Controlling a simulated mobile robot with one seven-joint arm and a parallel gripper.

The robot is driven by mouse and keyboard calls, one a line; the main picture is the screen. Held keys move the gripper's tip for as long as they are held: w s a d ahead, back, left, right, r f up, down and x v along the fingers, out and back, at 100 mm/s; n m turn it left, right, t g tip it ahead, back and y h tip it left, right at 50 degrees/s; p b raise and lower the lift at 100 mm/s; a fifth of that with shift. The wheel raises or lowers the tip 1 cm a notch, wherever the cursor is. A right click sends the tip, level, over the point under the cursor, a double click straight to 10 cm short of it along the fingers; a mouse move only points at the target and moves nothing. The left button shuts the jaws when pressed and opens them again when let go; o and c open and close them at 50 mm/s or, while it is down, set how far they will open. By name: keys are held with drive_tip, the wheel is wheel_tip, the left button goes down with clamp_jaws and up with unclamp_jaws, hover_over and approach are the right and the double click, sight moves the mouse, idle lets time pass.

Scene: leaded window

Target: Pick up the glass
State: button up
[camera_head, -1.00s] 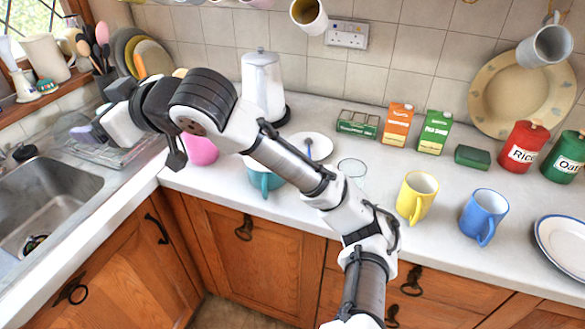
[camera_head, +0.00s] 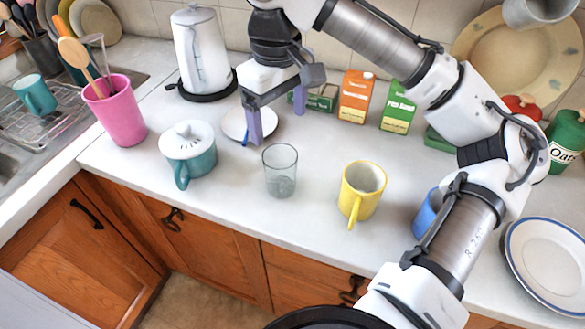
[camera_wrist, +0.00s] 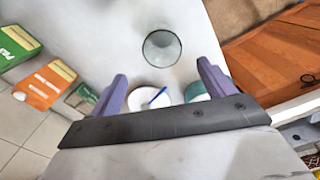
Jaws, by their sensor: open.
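The glass (camera_head: 281,170) is a clear, empty tumbler standing upright on the white counter, between the teal cup and the yellow mug. In the wrist view the glass (camera_wrist: 162,48) is beyond my fingertips, roughly centred between them. My gripper (camera_head: 277,115) is open and empty, with two purple fingers pointing down over the counter behind the glass. In the wrist view my gripper (camera_wrist: 160,72) has its fingers wide apart. Neither finger touches the glass.
A white saucer with a blue spoon (camera_head: 262,128) lies under my gripper. Cartons (camera_head: 356,97) and a kettle (camera_head: 202,55) stand behind. The counter's front edge is near.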

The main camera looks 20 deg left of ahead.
sight(280, 169)
wheel_tip(280, 169, down, 8)
drive_tip(key=shift+s+a+f+p, duration=0.1)
drive_tip(key=shift+s+f+p, duration=0.05)
drive_tip(key=shift+p, duration=0.2)
drive_tip(key=shift+s+f+p, duration=0.1)
drive_tip(key=shift+f+p, duration=0.55)
drive_tip(key=shift+f, duration=1.95)
drive_tip(key=c, duration=1.2)
drive_tip(key=shift+r, duration=0.1)
wheel_tip(280, 169, up, 20)
drive_tip(key=shift+b, duration=0.7)
